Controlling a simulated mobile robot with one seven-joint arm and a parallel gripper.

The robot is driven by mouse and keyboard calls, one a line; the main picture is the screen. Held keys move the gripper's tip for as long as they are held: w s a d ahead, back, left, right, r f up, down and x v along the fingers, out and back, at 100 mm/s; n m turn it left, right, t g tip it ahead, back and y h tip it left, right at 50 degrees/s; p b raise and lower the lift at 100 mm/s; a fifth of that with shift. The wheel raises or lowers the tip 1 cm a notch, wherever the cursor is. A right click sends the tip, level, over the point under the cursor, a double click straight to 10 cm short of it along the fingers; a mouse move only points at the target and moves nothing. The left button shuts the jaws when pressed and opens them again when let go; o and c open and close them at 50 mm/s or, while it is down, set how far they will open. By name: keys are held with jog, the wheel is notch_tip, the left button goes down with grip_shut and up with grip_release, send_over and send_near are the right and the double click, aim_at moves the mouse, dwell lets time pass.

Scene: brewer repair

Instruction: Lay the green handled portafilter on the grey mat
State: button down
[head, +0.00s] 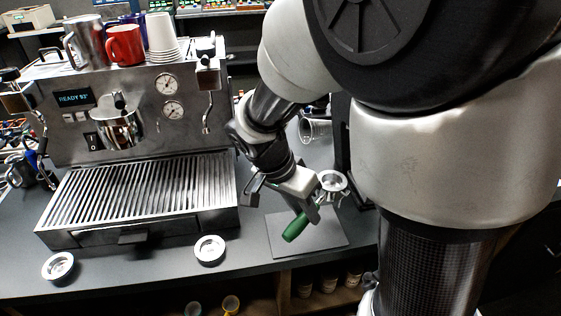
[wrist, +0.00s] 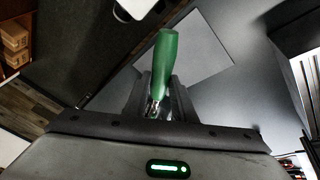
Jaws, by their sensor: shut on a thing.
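The green handled portafilter (head: 296,227) is held by my gripper (head: 314,208) in the head view. Its green handle points down and left, and its metal basket end (head: 332,182) is up and to the right of the jaws. The grey mat (head: 330,241) lies on the counter beneath it; whether the portafilter touches the mat is hard to tell. In the wrist view, the green handle (wrist: 163,65) stands out past the jaws (wrist: 160,100), with the mat (wrist: 205,60) behind it. The basket is hidden in that view.
An espresso machine (head: 130,120) with a slatted drip tray (head: 140,195) stands on the left.

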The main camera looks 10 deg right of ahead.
jog(key=shift+f+b, duration=2)
jog(key=shift+f, duration=0.8)
jog(key=shift+f+b, duration=0.65)
jog(key=shift+f, duration=0.05)
jog(key=c, duration=1.4)
grip_release()
jog(key=p+v, duration=0.3)
jog(key=v, duration=1.4)
jog(key=s+d+r+n+t+y+p, duration=0.4)
jog(key=s+d+r+n+p, duration=0.2)
jog(key=s+r+n+p, duration=0.3)
notch_tip(320, 180, up, 4)
jog(key=shift+s+r+n+t+y, duration=0.15)
jog(key=shift+n+t+y, duration=0.2)
jog(key=shift+n, duration=0.35)
